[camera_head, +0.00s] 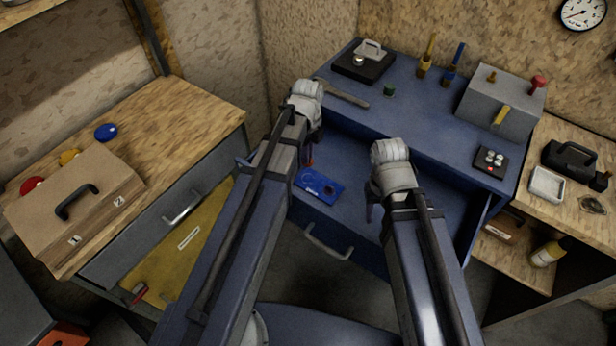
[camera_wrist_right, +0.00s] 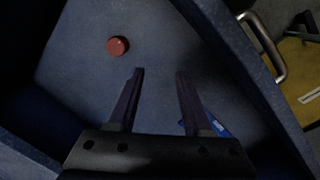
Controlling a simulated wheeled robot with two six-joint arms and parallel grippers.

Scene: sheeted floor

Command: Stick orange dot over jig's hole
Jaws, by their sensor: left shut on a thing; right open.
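The blue jig (camera_head: 312,181) lies flat in the open drawer, with a dark round mark near its right end. A corner of the jig also shows in the right wrist view (camera_wrist_right: 216,126), partly behind a finger. My left gripper (camera_head: 308,164) is just above and left of the jig, shut on a small orange-red thing mostly hidden by the gripper; I cannot tell its shape. My right gripper (camera_wrist_right: 160,72) is open and empty, over the drawer to the right of the jig. A round reddish-orange piece (camera_wrist_right: 117,46) lies on the drawer floor beyond its fingertips.
The open drawer (camera_head: 350,222) has raised walls and a front handle (camera_head: 327,243). A wooden bench (camera_head: 190,115) stands left.

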